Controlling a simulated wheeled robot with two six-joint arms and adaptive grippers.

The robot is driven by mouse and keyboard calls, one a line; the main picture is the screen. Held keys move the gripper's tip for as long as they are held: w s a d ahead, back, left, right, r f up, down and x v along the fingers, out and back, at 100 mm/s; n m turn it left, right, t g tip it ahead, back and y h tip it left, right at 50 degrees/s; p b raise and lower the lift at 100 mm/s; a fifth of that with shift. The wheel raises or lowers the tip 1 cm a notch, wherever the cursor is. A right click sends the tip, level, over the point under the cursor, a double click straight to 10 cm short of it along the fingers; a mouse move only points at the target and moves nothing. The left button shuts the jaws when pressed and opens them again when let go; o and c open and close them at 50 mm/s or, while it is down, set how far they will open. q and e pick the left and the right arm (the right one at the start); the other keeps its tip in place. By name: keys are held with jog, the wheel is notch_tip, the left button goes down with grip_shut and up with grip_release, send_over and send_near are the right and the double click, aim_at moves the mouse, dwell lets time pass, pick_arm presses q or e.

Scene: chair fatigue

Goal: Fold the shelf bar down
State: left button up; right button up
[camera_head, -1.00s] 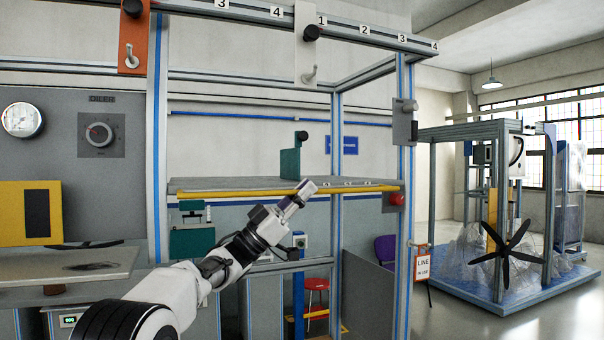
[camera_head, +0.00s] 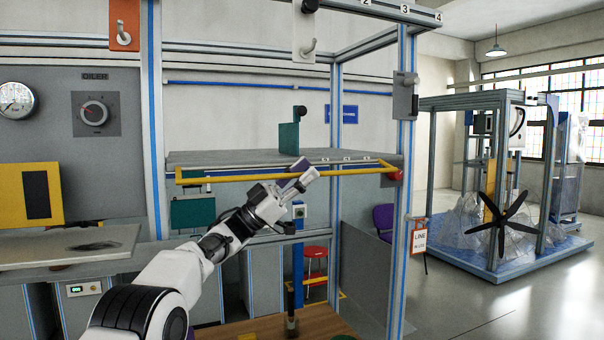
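The shelf bar (camera_head: 230,178) is a yellow rail along the front of a grey shelf (camera_head: 225,158). It stands out from the shelf's front edge, with short yellow side pieces at both ends and a narrow gap between rail and shelf. A red knob (camera_head: 396,175) sits at its right end. My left gripper (camera_head: 303,177) overlaps the right-middle part of the bar and hides a short stretch of it. I cannot tell whether its fingers touch the bar or are open or shut. My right gripper is not in view.
A green plate (camera_head: 289,137) with a black knob stands on the shelf. Upright posts (camera_head: 154,120) flank the shelf. A yellow box (camera_head: 30,194) and a worktop (camera_head: 70,247) are at left. Floor at right is open before a caged machine (camera_head: 500,200).

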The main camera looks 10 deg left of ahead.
pick_arm(q)
jog(key=v, duration=1.2)
jog(key=shift+d, duration=0.1)
